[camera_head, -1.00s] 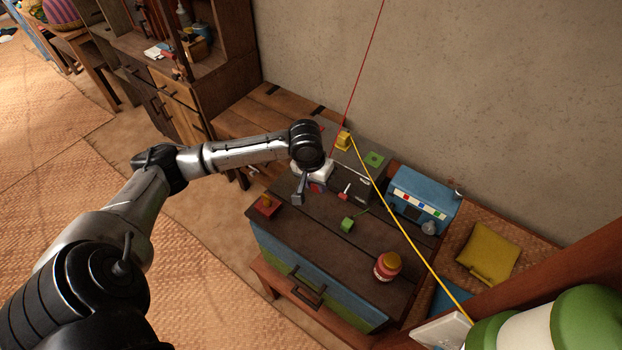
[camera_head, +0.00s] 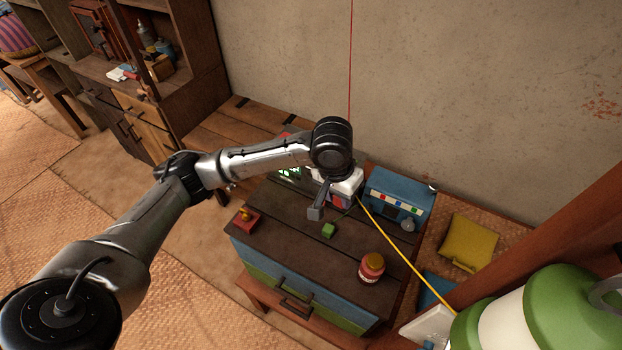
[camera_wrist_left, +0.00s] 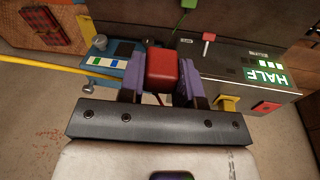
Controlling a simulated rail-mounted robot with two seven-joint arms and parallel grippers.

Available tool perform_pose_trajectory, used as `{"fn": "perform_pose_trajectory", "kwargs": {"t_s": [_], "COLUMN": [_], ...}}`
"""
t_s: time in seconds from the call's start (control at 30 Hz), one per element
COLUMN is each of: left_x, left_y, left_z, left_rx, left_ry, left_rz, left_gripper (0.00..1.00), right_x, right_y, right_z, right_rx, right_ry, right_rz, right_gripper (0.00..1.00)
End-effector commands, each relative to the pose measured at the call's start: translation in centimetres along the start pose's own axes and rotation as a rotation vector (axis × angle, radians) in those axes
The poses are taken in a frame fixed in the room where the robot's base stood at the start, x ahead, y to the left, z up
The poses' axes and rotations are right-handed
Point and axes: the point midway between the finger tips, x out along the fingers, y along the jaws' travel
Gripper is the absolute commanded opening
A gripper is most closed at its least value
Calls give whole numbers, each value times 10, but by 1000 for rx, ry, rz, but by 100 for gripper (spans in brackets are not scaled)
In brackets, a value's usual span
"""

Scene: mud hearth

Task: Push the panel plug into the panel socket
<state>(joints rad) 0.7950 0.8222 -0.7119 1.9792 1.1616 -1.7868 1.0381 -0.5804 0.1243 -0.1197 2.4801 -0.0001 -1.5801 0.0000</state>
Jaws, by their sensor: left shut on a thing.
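My left gripper (camera_head: 337,204) is shut on a red plug block, which shows between its purple fingers in the left wrist view (camera_wrist_left: 162,69). A dark red cord shows just below it. The grey panel box (camera_wrist_left: 225,70) has a red socket pad (camera_wrist_left: 267,108) with a darker middle and a yellow plug piece (camera_wrist_left: 228,103) beside it. The held plug is apart from the red pad, over the panel's end near the blue box. A lit green display (camera_wrist_left: 265,76) reads HALF. My gripper hides part of the panel in the head view. My right gripper is not in view.
A blue box (camera_head: 398,193) with coloured squares stands right of the panel. A taut yellow cable (camera_head: 410,242) runs toward the lower right.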

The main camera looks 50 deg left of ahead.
Motion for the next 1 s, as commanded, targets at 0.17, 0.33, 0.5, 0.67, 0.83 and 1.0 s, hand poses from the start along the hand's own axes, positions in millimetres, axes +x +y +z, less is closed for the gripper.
{"fn": "perform_pose_trajectory", "kwargs": {"t_s": [0.17,0.33,0.5,0.67,0.83,1.0], "left_x": [-35,-52,-58,-57,-57,-57], "left_y": [45,66,72,72,72,72], "left_z": [1,5,7,7,7,7], "left_rx": [113,174,192,192,191,191], "left_ry": [-10,-24,-29,-29,-29,-28], "left_rz": [12,17,18,19,19,19], "left_gripper": [10,10,10,10,10,10], "right_x": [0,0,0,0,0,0], "right_y": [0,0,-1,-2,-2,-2], "right_z": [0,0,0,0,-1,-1], "right_rx": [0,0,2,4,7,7], "right_ry": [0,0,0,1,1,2], "right_rz": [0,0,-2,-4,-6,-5], "right_gripper": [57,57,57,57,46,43]}}
